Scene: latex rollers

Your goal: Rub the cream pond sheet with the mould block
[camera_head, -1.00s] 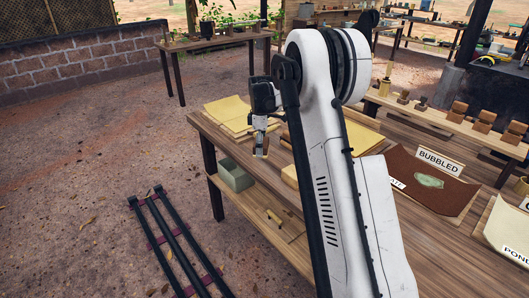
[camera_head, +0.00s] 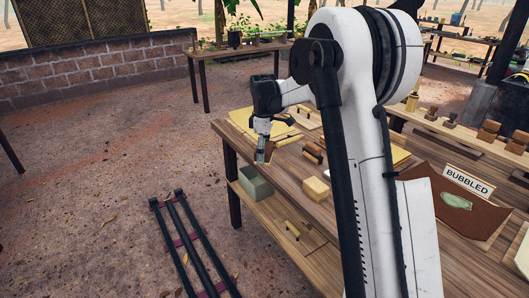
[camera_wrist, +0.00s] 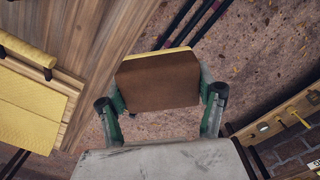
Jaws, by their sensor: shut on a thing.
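My gripper (camera_head: 262,143) is shut on the mould block (camera_wrist: 155,82), which is brown with a thin yellow edge. In the head view the block (camera_head: 264,156) hangs at the left edge of the long wooden table. In the wrist view it sits between both fingers, with ground behind it. A cream sheet (camera_head: 522,259) shows only as a sliver at the right edge of the head view, far from my gripper. Its label is out of view now; earlier a "POND" label lay on it.
The wooden table (camera_head: 290,180) holds yellow sheets (camera_head: 240,116), a pale block (camera_head: 316,189), and a brown sheet (camera_head: 440,190) by a "BUBBLED" sign (camera_head: 469,181). A grey-green bin (camera_head: 256,183) stands on the lower shelf. Dark rails (camera_head: 190,240) lie on open ground at left.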

